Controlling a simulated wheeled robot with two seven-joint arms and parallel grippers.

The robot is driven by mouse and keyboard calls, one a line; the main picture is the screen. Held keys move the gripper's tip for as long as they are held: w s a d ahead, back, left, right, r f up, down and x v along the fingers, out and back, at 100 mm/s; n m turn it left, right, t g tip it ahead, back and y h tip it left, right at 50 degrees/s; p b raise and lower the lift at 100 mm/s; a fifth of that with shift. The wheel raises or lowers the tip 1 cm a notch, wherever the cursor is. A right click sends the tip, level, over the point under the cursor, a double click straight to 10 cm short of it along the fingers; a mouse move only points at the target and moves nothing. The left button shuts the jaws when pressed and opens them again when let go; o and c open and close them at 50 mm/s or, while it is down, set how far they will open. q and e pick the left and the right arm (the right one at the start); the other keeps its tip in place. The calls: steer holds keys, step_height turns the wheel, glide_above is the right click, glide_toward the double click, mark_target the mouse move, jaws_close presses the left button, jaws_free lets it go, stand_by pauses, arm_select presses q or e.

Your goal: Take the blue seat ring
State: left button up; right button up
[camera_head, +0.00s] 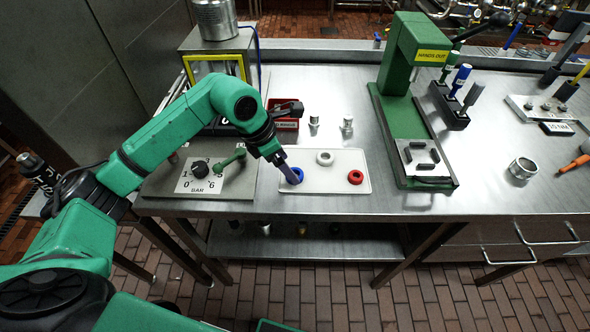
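The blue seat ring (298,174) lies at the left end of a white tray (330,184) on the steel table. My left gripper (293,180) reaches down from the left, with its fingertips at the ring's left side. The fingers overlap part of the ring in the picture. I cannot tell whether they touch it or how far apart they are. A white ring (325,158) and a red ring (355,177) lie on the same tray, clear of the gripper. My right gripper is not in view.
A grey panel with a dial (200,171) and green lever sits left of the tray. A red bin (285,123) and two metal fittings (347,126) stand behind it. A green press (398,100) stands to the right. The table's front edge is close.

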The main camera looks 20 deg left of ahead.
arm_select(q)
steer(key=x, duration=0.3)
steer(key=shift+f+p, duration=0.1)
steer(key=shift+p, duration=0.2)
jaws_close()
